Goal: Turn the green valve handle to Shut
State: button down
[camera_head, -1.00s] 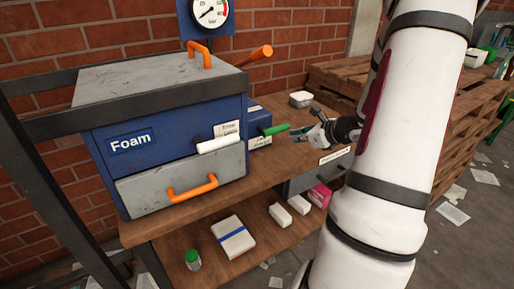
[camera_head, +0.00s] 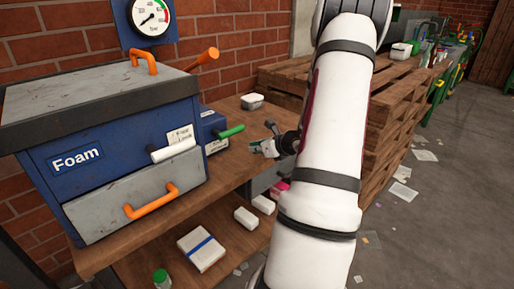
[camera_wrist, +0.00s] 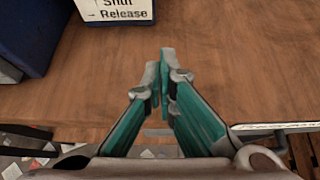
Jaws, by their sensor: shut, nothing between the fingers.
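The green valve handle (camera_head: 231,131) sticks out to the right from a small blue box (camera_head: 212,122) on the wooden bench. It does not show in the wrist view. A white label (camera_wrist: 113,10) with "Shut" and "Release" is on the blue box at the top left of the wrist view. My gripper (camera_head: 264,147) is to the right of the green handle, apart from it. In the wrist view my gripper (camera_wrist: 161,82) has its fingertips together over bare bench top, holding nothing.
A large blue "Foam" box (camera_head: 100,150) with a white handle (camera_head: 172,150) and an orange drawer handle (camera_head: 151,201) stands left. A small white container (camera_head: 252,101) sits behind my gripper. Wooden pallets (camera_head: 395,110) stand right. Bare bench lies beneath my fingers.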

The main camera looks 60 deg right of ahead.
aim_at(245, 157)
jog(key=x, duration=0.6)
jog(key=shift+w+d+b, duration=0.15)
jog(key=shift+w+b, duration=0.15)
jog(key=shift+b, duration=0.1)
notch_tip(245, 157, up, 3)
jog(key=shift+f+p, duration=0.1)
jog(key=shift+p, duration=0.25)
jog(key=shift+w+r, duration=0.2)
jog(key=shift+r, duration=0.35)
jog(key=shift+d, duration=0.15)
